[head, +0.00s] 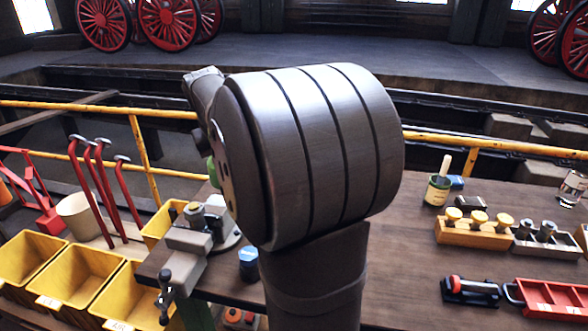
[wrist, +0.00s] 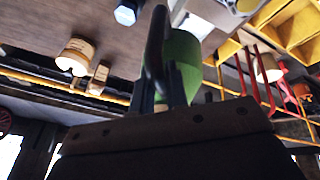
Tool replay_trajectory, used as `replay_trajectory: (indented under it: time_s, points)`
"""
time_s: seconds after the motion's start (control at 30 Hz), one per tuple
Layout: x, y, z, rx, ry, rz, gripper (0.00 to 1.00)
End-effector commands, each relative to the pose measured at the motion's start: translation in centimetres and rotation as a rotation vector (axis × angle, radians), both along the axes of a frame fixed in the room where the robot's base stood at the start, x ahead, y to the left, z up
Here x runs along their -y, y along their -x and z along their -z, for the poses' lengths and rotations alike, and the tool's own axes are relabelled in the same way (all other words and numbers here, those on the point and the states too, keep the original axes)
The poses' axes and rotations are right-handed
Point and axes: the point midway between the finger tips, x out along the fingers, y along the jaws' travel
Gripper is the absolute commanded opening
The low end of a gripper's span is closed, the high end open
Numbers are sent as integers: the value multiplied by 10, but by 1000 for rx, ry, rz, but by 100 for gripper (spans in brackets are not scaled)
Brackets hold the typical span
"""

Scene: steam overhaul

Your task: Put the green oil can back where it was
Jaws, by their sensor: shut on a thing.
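The green oil can (wrist: 182,58) is between the dark fingers of my gripper (wrist: 166,72) in the wrist view, which looks upside down. My gripper is shut on it, and the can appears held above the bench. The fingers cover part of the can, so its spout and base cannot be made out. In the head view only a small green patch of the can (head: 213,171) shows at the left edge of my arm. My arm hides most of the gripper there.
A metal vise (head: 190,245) and a blue-topped jar (head: 249,263) stand near the bench's left end. Yellow bins (head: 88,268) and red levers (head: 100,190) lie left. A brush tin (head: 437,191), wooden holder (head: 470,236) and red tray (head: 550,297) stand right. Bench space before them is clear.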

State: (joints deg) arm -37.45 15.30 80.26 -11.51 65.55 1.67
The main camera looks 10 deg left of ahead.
Motion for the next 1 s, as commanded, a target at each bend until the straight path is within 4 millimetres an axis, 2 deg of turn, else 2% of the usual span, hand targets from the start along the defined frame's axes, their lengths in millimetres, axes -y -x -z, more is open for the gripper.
replay_trajectory:
  time_s: [0.03,0.33,0.6,0.8,1.0]
  points:
    - [-2,-19,3,3,-1,16,0]
    - [-1,-123,27,23,-14,97,0]
    - [18,-210,61,42,-22,168,0]
    - [32,-252,81,53,-27,202,0]
    - [39,-268,95,57,-29,216,0]
